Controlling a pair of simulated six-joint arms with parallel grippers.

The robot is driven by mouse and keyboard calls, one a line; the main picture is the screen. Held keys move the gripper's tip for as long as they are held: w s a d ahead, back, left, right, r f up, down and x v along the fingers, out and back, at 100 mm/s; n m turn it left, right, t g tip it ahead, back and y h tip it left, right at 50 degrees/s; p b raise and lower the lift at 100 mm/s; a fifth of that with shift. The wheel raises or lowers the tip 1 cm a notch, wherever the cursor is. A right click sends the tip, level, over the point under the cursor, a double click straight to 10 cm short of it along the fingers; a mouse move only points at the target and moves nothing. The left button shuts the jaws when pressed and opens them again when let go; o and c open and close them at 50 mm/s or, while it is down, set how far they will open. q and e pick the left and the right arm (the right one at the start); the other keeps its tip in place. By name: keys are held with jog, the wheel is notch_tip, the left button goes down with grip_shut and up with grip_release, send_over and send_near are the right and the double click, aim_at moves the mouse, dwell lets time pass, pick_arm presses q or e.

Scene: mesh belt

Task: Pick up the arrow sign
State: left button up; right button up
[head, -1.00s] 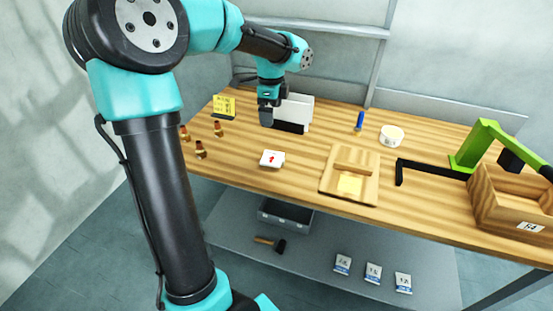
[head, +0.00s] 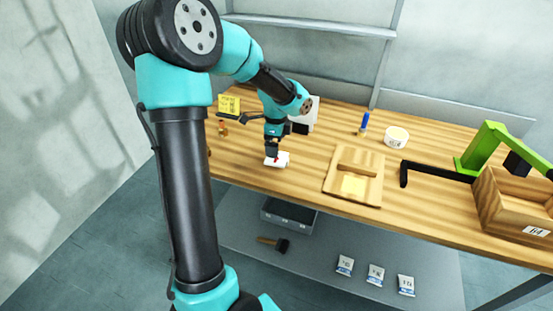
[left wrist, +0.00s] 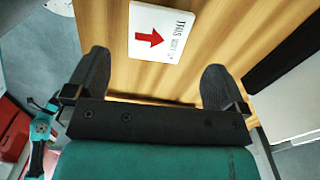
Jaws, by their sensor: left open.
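The arrow sign (head: 282,159) is a small white plate with a red arrow, lying on the wooden table near its front edge. In the left wrist view the sign (left wrist: 161,36) shows its red arrow and some dark lettering, ahead of the fingers. My left gripper (head: 272,153) is just above the sign in the head view and partly covers it. In the left wrist view the left gripper (left wrist: 158,85) is open, with two dark fingers wide apart and bare wood between them. The sign is not between the fingertips there. My right gripper is not in view.
Near the sign stand a yellow card (head: 229,104) and a white-and-black block (head: 305,115). To the right are a wooden board (head: 369,190), a blue bottle (head: 364,123), a white tub (head: 396,137), a green arm-shaped fixture (head: 480,150) and a wooden crate (head: 510,212).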

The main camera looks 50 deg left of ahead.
pick_arm(q)
jog(key=shift+f, duration=0.1)
jog(key=shift+s+f, duration=0.15)
jog(key=shift+f, duration=2.4)
jog(key=shift+c, duration=0.2)
jog(key=c, duration=0.9)
